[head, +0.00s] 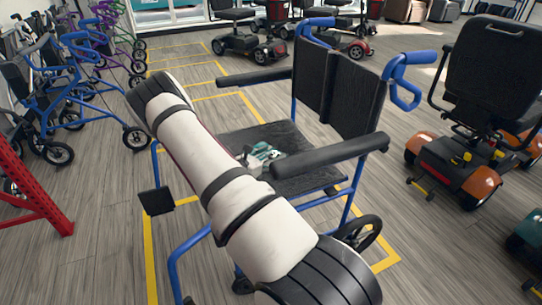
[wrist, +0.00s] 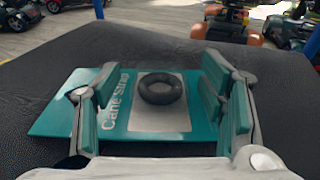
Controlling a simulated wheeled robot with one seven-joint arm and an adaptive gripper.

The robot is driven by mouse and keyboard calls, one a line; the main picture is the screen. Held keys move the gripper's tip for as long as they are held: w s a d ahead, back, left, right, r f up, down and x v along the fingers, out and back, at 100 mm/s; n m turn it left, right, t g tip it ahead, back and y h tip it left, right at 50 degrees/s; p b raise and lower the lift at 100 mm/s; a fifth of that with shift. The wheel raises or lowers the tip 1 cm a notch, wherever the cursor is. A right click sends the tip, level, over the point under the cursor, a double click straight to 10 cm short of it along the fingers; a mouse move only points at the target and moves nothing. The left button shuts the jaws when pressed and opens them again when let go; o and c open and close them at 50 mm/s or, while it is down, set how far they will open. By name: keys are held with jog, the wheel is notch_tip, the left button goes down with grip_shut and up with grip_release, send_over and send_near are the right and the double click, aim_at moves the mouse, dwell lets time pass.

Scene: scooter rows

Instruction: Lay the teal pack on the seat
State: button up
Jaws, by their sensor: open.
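The teal pack (wrist: 62,120), marked "Cane Strap" and with a dark ring on its grey panel, appears to lie flat on the black seat (wrist: 35,85) in the wrist view. My gripper (wrist: 160,76) is open, with one finger over the pack's left part and the other by its right end. The fingers have teal pads and hide parts of the pack. In the head view, the black seat (head: 310,181) belongs to a blue-framed wheelchair. My gripper (head: 262,153) is low over the seat there, and the pack is hard to tell from the finger pads.
The wheelchair's armrests (head: 330,156) and backrest (head: 355,92) rise around the seat, with my arm reaching across its near side. An orange scooter (head: 478,165) stands to the right. Blue rollators (head: 85,85) stand at left. Grey floor with yellow lines lies between.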

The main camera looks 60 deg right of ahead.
jog(key=shift+r, duration=0.15)
jog(key=shift+r+p, duration=0.3)
jog(key=p+v, duration=0.3)
jog(key=v, duration=0.8)
jog(key=shift+a+r, duration=0.2)
jog(key=shift+a, duration=0.15)
jog(key=s+a+r+m+g+y, duration=0.2)
jog(key=s+a+r+m+y, duration=0.3)
jog(key=r, duration=0.7)
jog(key=s+a+r+m+g+y, duration=0.1)
jog(key=s+a+r+m+y, duration=0.1)
jog(key=s+a+r+m, duration=0.65)
jog(key=s+a+r+m+t+y, duration=0.1)
jog(key=s+a+r+t+y, duration=0.2)
jog(key=s+a, duration=0.5)
jog(key=s+a+r+m+t+y, duration=0.1)
jog(key=s+a+r+t+y, duration=0.2)
jog(key=a, duration=0.9)
jog(key=s+r+y, duration=0.3)
jog(key=s+r, duration=0.1)
jog(key=s, duration=0.1)
jog(key=shift+m, duration=0.35)
